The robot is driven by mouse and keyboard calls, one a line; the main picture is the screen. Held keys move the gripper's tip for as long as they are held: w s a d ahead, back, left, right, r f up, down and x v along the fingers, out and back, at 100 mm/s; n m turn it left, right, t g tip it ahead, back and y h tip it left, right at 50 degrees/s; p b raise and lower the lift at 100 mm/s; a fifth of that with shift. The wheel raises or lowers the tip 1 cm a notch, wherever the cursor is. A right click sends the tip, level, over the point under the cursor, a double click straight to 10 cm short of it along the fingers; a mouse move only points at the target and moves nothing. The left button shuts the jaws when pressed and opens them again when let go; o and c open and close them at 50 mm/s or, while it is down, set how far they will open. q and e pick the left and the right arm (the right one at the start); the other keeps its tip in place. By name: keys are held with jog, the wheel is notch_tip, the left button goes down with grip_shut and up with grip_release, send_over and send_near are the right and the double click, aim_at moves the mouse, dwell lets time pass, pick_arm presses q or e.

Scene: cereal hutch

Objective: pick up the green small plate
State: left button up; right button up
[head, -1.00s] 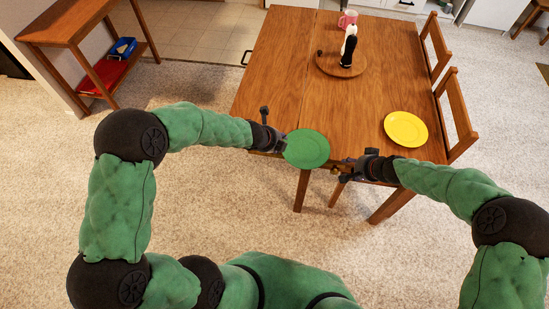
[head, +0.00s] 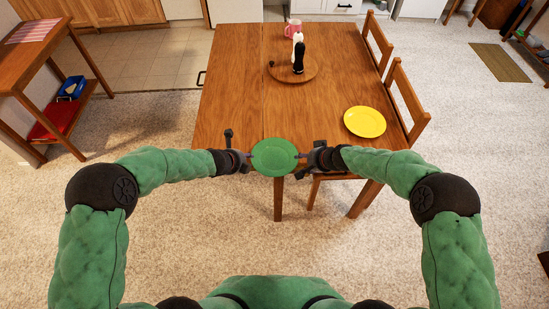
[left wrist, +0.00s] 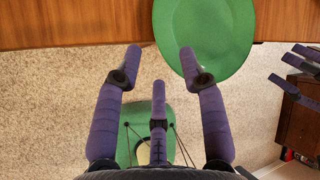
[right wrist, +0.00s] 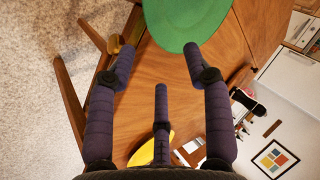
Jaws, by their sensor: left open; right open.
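The green small plate (head: 273,157) lies at the near edge of the wooden table, partly sticking out past it. It also shows at the top of the left wrist view (left wrist: 205,30) and the right wrist view (right wrist: 185,18). My left gripper (head: 249,157) is open at the plate's left side. In the left wrist view, one fingertip (left wrist: 160,58) overlaps the plate's rim. My right gripper (head: 302,158) is open at the plate's right side. Its fingers (right wrist: 160,48) point toward the rim. I cannot tell if either gripper touches the plate.
The wooden table (head: 225,110) also holds a yellow plate (head: 365,121) at right and a round wooden board (head: 285,72) with a black and a white shaker farther back. A pink mug (head: 293,28) stands behind. Chairs (head: 405,100) line the right side.

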aim_at(253, 160)
pick_arm(q)
jog(key=shift+x, duration=3.75)
pick_arm(e)
jog(key=shift+x, duration=3.75)
pick_arm(q)
jog(key=c, duration=0.6)
pick_arm(e)
jog(key=c, duration=0.6)
pick_arm(q)
grip_shut()
pick_arm(e)
grip_shut()
